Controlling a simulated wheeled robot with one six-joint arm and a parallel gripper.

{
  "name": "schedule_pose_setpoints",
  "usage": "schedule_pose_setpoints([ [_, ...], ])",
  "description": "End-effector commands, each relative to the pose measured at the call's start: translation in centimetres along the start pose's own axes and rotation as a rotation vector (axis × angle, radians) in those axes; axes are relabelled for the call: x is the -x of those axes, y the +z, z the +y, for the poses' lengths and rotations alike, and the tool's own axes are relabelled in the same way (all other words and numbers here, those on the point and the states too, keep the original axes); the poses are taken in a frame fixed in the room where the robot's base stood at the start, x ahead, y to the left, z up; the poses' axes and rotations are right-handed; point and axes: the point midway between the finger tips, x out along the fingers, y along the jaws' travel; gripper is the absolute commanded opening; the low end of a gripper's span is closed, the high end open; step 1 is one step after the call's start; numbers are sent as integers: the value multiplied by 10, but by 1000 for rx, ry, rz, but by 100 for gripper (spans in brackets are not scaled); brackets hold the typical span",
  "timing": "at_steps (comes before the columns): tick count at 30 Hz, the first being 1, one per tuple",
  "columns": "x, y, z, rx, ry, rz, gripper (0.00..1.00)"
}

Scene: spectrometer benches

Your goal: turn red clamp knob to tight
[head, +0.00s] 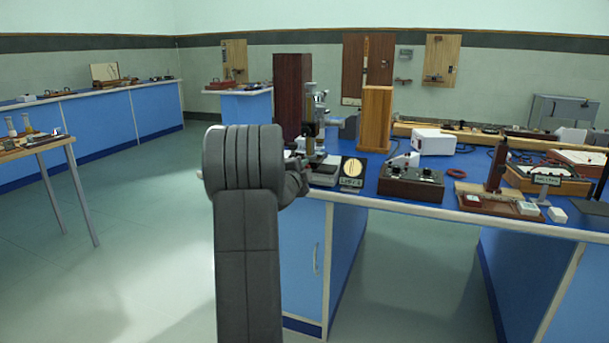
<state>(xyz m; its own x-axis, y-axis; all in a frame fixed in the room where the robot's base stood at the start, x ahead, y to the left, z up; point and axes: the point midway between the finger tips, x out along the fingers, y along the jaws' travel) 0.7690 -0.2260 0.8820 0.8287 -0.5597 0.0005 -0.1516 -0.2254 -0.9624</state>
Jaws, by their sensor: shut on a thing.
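My gripper (301,167) shows only in part at the left end of the near bench, beyond the bulky grey wrist of my arm. It reaches to the foot of a metal instrument (318,125) with a silvery upright and a pale base. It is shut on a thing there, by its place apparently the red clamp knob. The knob itself is hidden behind my wrist, so I cannot see which way it is turned. The fingertips are small and mostly covered.
A dark card with a round yellow dial (352,169) lies right of the instrument. A brown control box (411,182), a white box (433,142) and a wooden block (376,119) stand on the blue bench. A tall dark-red box (292,97) stands behind.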

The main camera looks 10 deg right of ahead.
Motion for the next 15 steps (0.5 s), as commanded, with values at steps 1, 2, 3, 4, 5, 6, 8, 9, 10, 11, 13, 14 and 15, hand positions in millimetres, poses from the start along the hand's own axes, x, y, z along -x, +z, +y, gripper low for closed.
schedule_pose_setpoints([
  [1,0,1,3,-36,0,0,0],
  [2,0,1,4,-59,0,0,0],
  [3,0,1,4,-87,0,0,0],
  [4,0,1,4,-106,0,0,0],
  [5,0,0,4,-125,0,0,0],
  [6,0,0,4,-148,0,0,0],
  [8,0,0,4,-181,0,0,0],
  [9,0,0,4,-200,0,1,0],
  [10,0,0,4,-213,1,1,0],
  [11,0,0,4,-224,1,1,0],
  [13,0,0,4,-247,1,0,0],
  [14,0,0,4,-255,1,0,0],
  [15,0,0,4,-264,1,0,0],
])
